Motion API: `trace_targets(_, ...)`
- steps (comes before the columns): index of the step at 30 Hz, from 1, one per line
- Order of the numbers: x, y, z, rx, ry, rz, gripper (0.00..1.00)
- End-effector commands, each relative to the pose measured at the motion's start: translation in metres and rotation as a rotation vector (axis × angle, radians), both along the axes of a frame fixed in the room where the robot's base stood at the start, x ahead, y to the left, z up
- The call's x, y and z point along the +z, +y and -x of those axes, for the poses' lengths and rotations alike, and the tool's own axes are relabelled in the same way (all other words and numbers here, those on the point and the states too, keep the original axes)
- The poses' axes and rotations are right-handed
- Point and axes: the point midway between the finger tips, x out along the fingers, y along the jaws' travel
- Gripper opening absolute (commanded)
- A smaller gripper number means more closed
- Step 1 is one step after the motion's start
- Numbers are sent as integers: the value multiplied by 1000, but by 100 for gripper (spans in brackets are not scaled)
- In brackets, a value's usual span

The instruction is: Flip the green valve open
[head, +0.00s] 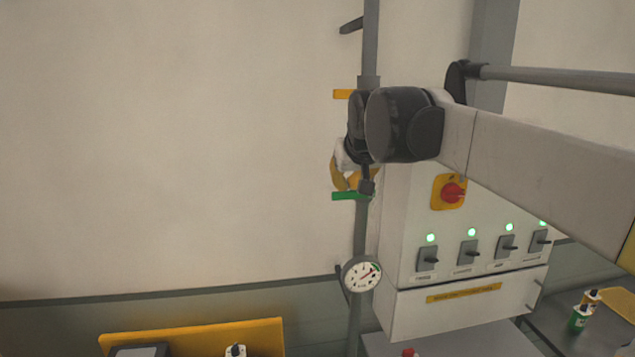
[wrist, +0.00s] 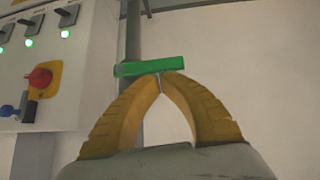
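The green valve handle (head: 347,196) is a flat bar sticking out level to the left from the grey vertical pipe (head: 363,230). My gripper (head: 352,184) has yellow fingers and is just above the handle in the head view, partly hidden by my wrist. In the wrist view the green handle (wrist: 150,66) lies across the picture right at the fingertips. My fingers (wrist: 161,78) bow outward and their tips come together, with nothing visible between them. I cannot tell whether the tips touch the handle.
A yellow handle (head: 342,94) and a dark handle (head: 351,25) sit higher on the pipe. A pressure gauge (head: 361,274) is below. A switch panel (head: 412,215) with a red knob (head: 453,192) and green lights stands close right. The wall left of the pipe is clear.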

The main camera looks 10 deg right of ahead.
Motion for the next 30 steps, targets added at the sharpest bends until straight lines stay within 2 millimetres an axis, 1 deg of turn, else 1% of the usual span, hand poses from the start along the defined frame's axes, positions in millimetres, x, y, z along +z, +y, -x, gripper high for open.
trace_targets(14,-6,3,0,0,0,86,0)
trace_targets(20,-11,6,0,2,0,158,0)
trace_targets(26,-20,9,0,4,-1,296,0)
trace_targets(30,-30,10,0,3,-1,427,0)
